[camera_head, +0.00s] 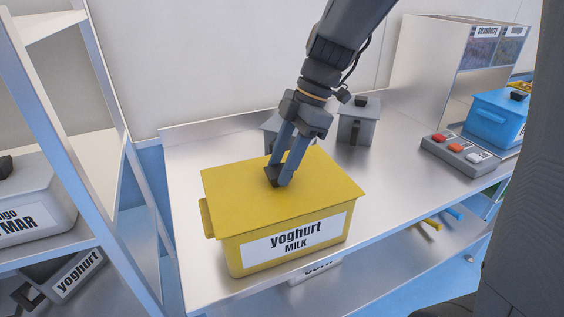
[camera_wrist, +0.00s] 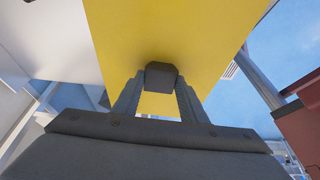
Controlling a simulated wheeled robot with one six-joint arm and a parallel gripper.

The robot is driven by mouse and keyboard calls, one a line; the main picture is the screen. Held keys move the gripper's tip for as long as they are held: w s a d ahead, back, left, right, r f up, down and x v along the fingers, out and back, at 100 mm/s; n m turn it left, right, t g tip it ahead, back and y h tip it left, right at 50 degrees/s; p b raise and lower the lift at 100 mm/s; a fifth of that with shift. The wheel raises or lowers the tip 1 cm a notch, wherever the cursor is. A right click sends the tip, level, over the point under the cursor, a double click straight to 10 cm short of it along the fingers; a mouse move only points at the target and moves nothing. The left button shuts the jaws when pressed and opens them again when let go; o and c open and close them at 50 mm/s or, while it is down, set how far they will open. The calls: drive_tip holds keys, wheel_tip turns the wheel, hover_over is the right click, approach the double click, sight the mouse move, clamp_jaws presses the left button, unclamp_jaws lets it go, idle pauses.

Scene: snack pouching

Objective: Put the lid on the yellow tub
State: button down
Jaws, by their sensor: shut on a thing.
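The yellow tub (camera_head: 237,262) stands on the metal counter, with a label reading "yoghurt MILK" on its front. Its flat yellow lid (camera_head: 322,178) lies over the top of the tub in the head view, and I see no clear gap along the front edge. The lid fills the upper middle of the wrist view (camera_wrist: 125,40). My gripper (camera_head: 279,177) comes down from above and is shut on the dark knob (camera_wrist: 161,76) in the middle of the lid. The inside of the tub is hidden.
Two grey lidded containers stand behind the tub, one clear at the right (camera_head: 357,122). A button box (camera_head: 460,149) and a blue tub (camera_head: 497,118) are farther right. A shelf rack (camera_head: 110,100) stands at the left. The counter (camera_head: 390,180) right of the tub is clear.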

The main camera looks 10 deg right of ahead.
drive_tip(key=c, duration=1)
unclamp_jaws()
drive_tip(key=b+v, duration=0.2)
drive_tip(key=v, duration=0.6)
drive_tip(key=shift+f, duration=0.1)
